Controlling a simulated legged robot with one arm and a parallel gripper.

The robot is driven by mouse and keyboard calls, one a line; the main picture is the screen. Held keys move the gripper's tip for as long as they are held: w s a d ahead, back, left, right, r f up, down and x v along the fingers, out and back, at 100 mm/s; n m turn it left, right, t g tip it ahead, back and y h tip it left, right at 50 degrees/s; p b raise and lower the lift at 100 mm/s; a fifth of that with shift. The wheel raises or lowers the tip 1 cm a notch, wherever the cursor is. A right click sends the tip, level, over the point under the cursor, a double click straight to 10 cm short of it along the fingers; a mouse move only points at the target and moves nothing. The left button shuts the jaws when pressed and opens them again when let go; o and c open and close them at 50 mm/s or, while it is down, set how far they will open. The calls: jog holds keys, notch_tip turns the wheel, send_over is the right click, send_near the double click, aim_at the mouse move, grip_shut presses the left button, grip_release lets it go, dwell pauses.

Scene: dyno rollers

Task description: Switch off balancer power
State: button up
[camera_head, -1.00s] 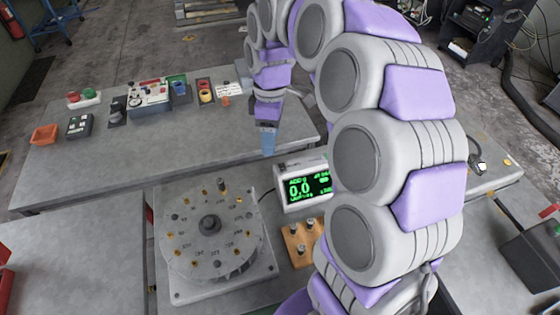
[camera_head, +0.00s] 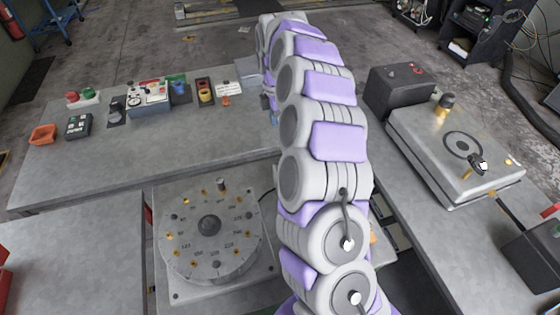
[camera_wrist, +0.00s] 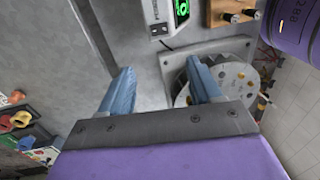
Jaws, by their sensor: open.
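The balancer's round numbered disc (camera_head: 212,250) sits on a square grey plate in the head view. It also shows in the wrist view (camera_wrist: 236,80), partly behind a fingertip. The white display box (camera_wrist: 165,22) with green digits is at the top of the wrist view, cut off by the frame edge. A dark mark, perhaps a switch, shows on its near end, too small to tell. In the head view my arm hides this box. My gripper (camera_wrist: 160,86) is open and empty, its two blue fingers apart. The box lies beyond the gap between the fingers.
A wooden block with pegs (camera_wrist: 230,12) is beside the display box. On the back table stand a red-and-green button box (camera_head: 83,97), an orange tray (camera_head: 43,134) and several small controls. A metal case (camera_head: 455,150) and a dark box (camera_head: 400,88) stand at right.

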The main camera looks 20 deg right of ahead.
jog(key=f+b, duration=0.1)
jog(key=f, duration=0.4)
jog(key=s+f, duration=0.1)
jog(key=f, duration=0.4)
jog(key=s+f+b, duration=0.1)
jog(key=f, duration=0.4)
jog(key=shift+b, duration=0.3)
jog(key=shift+c, duration=0.2)
jog(key=c, duration=1)
jog(key=shift+s, duration=0.1)
jog(key=shift+s+t, duration=0.1)
jog(key=shift+t, duration=0.3)
jog(key=shift+s+p, duration=0.1)
jog(key=shift+p, duration=0.3)
jog(key=shift+t, duration=0.8)
